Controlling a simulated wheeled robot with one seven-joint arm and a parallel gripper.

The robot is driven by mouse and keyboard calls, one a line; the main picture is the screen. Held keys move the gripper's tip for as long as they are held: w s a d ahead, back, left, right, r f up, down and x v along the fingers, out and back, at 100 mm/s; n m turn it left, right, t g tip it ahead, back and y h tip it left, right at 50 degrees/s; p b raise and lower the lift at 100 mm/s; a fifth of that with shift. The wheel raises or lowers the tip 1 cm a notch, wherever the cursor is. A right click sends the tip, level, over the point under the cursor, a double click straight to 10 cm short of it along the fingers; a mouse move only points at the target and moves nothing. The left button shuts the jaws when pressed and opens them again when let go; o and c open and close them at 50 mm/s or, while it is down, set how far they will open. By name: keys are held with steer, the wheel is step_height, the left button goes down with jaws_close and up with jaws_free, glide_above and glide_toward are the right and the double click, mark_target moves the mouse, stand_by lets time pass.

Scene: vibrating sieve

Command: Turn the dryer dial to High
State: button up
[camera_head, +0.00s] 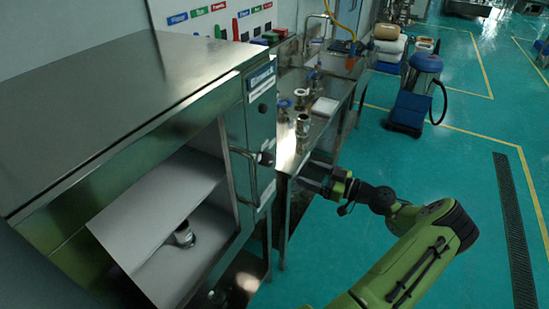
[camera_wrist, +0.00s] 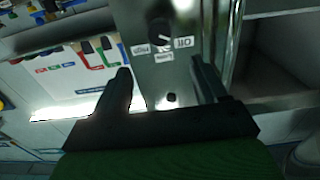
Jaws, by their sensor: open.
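The dryer is the steel cabinet (camera_head: 110,95) at the left of the head view. Its dial (camera_head: 266,158) is a dark round knob on the narrow front panel. In the wrist view the dial (camera_wrist: 160,32) appears upside down near the top, with white High, Off and Low labels around it. I cannot tell for sure which label it points to. My gripper (camera_head: 308,174) is open and empty in front of the panel, to the right of the dial. In the wrist view my gripper's fingers (camera_wrist: 160,66) are apart, and the dial lies beyond their tips.
A small black button (camera_head: 262,108) sits above the dial. A metal handle (camera_head: 240,172) and an open compartment (camera_head: 150,225) are to the left. A steel bench (camera_head: 325,85) with metal fittings stands behind my gripper. The green floor at right is mostly clear.

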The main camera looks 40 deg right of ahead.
mark_target(272, 160)
steer(key=p+x, duration=0.1)
steer(key=x, duration=1.1)
steer(key=shift+c, duration=0.3)
steer(key=shift+f, duration=0.1)
steer(key=c, duration=1)
